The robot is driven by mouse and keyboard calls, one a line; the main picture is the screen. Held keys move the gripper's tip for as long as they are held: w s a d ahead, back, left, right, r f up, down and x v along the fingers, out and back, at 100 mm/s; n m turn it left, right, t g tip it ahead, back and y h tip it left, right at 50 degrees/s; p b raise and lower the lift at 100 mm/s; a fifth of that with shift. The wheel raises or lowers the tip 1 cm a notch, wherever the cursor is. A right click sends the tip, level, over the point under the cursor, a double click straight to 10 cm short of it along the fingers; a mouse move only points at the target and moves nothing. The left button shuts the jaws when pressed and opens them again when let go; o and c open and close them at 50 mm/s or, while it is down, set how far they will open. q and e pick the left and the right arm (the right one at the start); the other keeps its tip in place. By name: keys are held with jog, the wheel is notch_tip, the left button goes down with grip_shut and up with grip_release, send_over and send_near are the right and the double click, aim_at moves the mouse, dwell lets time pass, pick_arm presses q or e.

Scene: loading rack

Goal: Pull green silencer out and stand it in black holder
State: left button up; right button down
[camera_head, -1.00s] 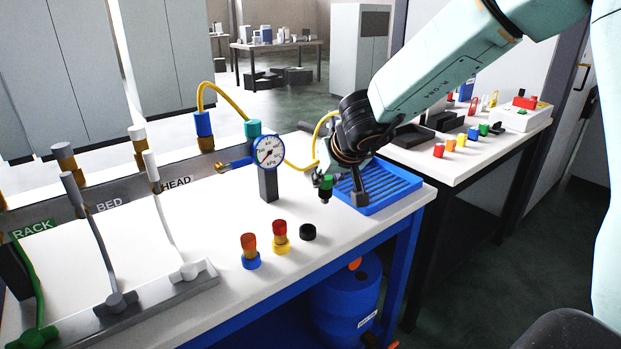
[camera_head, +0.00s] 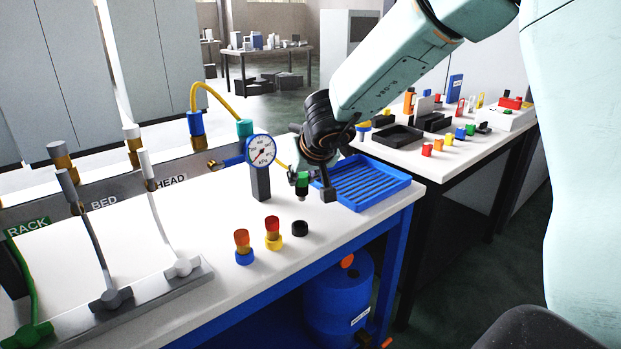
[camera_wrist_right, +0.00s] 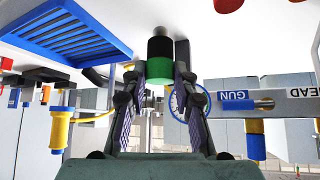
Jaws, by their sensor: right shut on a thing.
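The green silencer (camera_head: 302,183), a green band on a dark body, hangs upright from my right gripper (camera_head: 306,173) above the white bench. In the right wrist view the gripper's two fingers (camera_wrist_right: 160,85) are shut on the silencer's green part (camera_wrist_right: 158,65), its black end pointing away. The black holder (camera_head: 300,228) is a short round cup on the bench, empty as far as I can see. The silencer is above and behind it, almost in line with it in the head view, and apart from it. My left gripper is not in view.
Left of the black holder stand a yellow holder (camera_head: 273,243) with a red-topped silencer and a blue holder (camera_head: 244,258) with an orange one. A pressure gauge (camera_head: 262,150) on a grey post stands behind left. A blue ribbed tray (camera_head: 402,184) lies right.

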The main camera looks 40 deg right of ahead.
aim_at(302, 188)
jog(key=shift+w+a+f, duration=0.1)
jog(key=shift+w+f, duration=0.05)
jog(key=shift+w, duration=0.15)
jog(key=shift+a, duration=0.15)
jog(key=shift+s, duration=0.1)
jog(key=shift+f+p, duration=0.75)
jog(key=shift+p, duration=0.4)
jog(key=shift+f, duration=0.3)
jog(key=shift+f+p, duration=0.1)
jog(key=shift+p, duration=0.2)
